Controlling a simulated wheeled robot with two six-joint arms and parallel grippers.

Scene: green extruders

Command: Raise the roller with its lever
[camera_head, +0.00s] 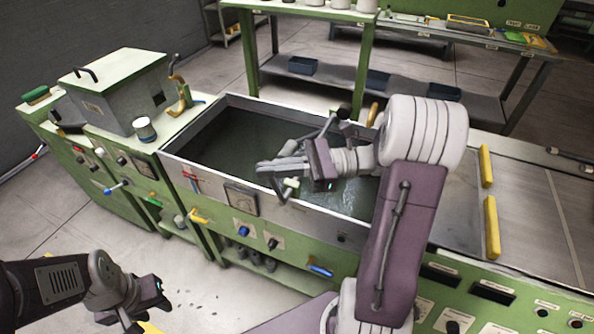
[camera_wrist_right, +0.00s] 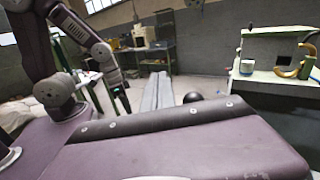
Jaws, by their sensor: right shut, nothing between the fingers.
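My right arm reaches over the long metal trough (camera_head: 210,172) of the green machine. Its gripper (camera_head: 266,166) is shut and empty above the trough, pointing left. In the right wrist view its two grey fingers (camera_wrist_right: 157,92) lie together. A dark round knob (camera_wrist_right: 192,97) shows just right of them; I cannot tell whether they touch it. In the head view a dark bar (camera_head: 328,124) stands behind my right wrist, perhaps the lever. I cannot make out the roller. My left gripper (camera_head: 150,303) is low at the bottom left, away from the machine; its jaws are unclear.
A green-topped grey box (camera_head: 115,85), a white jar (camera_head: 145,130) and a yellow clamp-like part (camera_head: 183,98) stand at the machine's left end. Yellow handles (camera_head: 490,226) are on the right. Knobs and small coloured levers line the front panel. Open floor lies at lower left.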

